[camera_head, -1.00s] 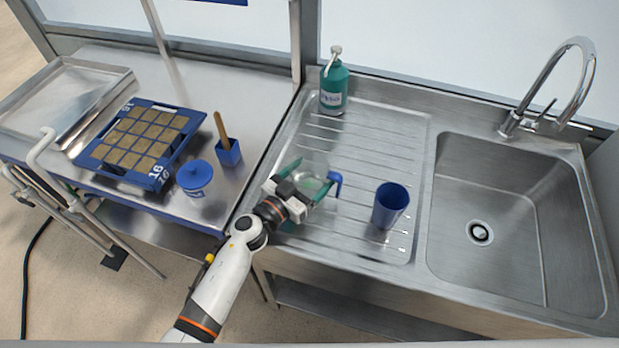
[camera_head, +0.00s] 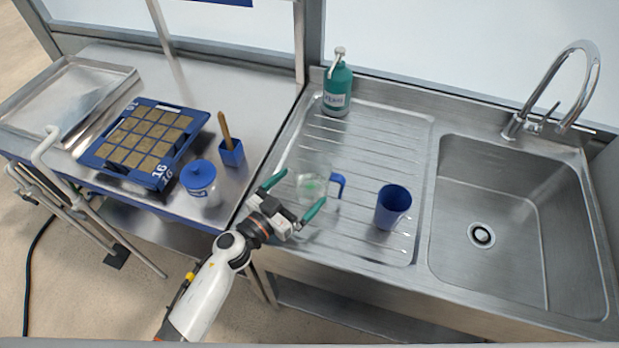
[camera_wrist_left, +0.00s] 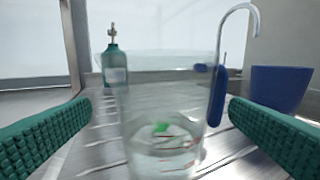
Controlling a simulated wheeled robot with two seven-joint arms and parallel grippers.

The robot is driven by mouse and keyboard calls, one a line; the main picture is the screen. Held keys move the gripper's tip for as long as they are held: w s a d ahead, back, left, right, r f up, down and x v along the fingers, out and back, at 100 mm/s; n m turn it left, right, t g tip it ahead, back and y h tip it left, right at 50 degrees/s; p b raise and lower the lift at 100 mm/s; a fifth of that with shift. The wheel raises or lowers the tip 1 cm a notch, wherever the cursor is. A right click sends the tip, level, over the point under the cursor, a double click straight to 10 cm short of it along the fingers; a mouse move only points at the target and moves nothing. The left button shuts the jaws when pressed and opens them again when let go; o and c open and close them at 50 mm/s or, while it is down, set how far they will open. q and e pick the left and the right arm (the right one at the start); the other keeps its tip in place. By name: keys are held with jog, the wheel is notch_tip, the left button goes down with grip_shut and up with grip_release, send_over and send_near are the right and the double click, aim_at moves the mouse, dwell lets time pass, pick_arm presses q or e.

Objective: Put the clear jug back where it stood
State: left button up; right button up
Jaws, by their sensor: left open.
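The clear jug (camera_head: 313,185) stands upright on the ribbed drainboard (camera_head: 375,133) left of the sink. Its blue handle (camera_head: 339,184) points right, and a green mark shows on it. In the left wrist view the jug (camera_wrist_left: 160,110) stands between the two green fingers, apart from both, with red graduation lines low on its wall. My left gripper (camera_head: 295,197) is open at the jug's near left side, its fingers spread wide and holding nothing. My right gripper is not in view.
A blue cup (camera_head: 392,208) stands right of the jug, and a teal pump bottle (camera_head: 337,88) behind it. The sink basin (camera_head: 520,220) is at right. On the left table are a blue-lidded jar (camera_head: 200,182), a blue holder (camera_head: 231,153) and a seed tray (camera_head: 183,150).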

pick_arm(q)
jog(key=v, duration=0.7)
jog(key=shift+b, duration=0.3)
